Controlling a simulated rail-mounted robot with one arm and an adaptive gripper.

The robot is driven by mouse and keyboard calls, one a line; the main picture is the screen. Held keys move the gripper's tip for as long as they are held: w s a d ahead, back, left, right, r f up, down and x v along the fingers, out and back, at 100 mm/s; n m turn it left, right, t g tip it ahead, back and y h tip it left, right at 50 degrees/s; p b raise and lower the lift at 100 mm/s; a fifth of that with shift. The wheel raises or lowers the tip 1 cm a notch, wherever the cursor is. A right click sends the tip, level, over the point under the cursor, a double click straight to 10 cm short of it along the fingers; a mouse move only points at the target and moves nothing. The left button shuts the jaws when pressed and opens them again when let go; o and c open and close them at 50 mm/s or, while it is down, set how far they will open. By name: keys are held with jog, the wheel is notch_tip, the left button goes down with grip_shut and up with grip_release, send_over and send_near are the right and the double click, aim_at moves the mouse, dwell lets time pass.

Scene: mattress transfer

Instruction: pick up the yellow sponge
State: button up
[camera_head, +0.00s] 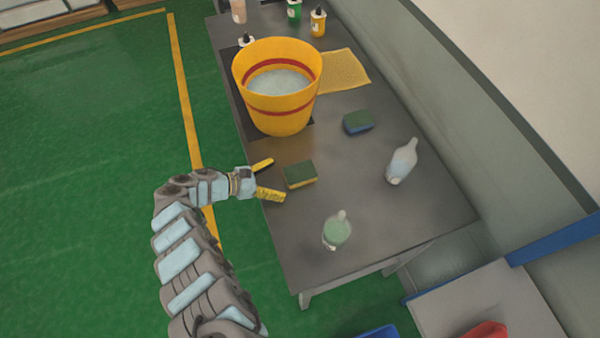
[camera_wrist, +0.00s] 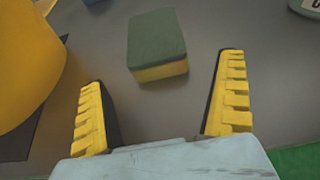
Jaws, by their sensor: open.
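The yellow sponge (camera_head: 300,175) with a dark green top lies flat on the grey table, near its left edge. It also shows in the wrist view (camera_wrist: 156,46), ahead of the fingertips and roughly between their lines. My gripper (camera_head: 268,179) is open and empty at the table's left edge, just left of the sponge and apart from it. Its two yellow ridged fingers also show in the wrist view (camera_wrist: 160,92), spread wide. A second sponge, blue with a dark green top (camera_head: 357,122), lies farther back to the right.
A yellow bucket (camera_head: 281,118) with red bands and greyish contents stands behind the sponge, close to my gripper. A yellow cloth (camera_head: 345,70) and several small bottles are at the back of the grey table (camera_head: 300,232).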

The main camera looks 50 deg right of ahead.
aim_at(285, 177)
jog(key=x, duration=0.5)
jog(key=shift+d+r, duration=0.15)
jog(key=shift+r, duration=0.2)
jog(key=shift+c, duration=0.3)
jog(key=c, duration=0.7)
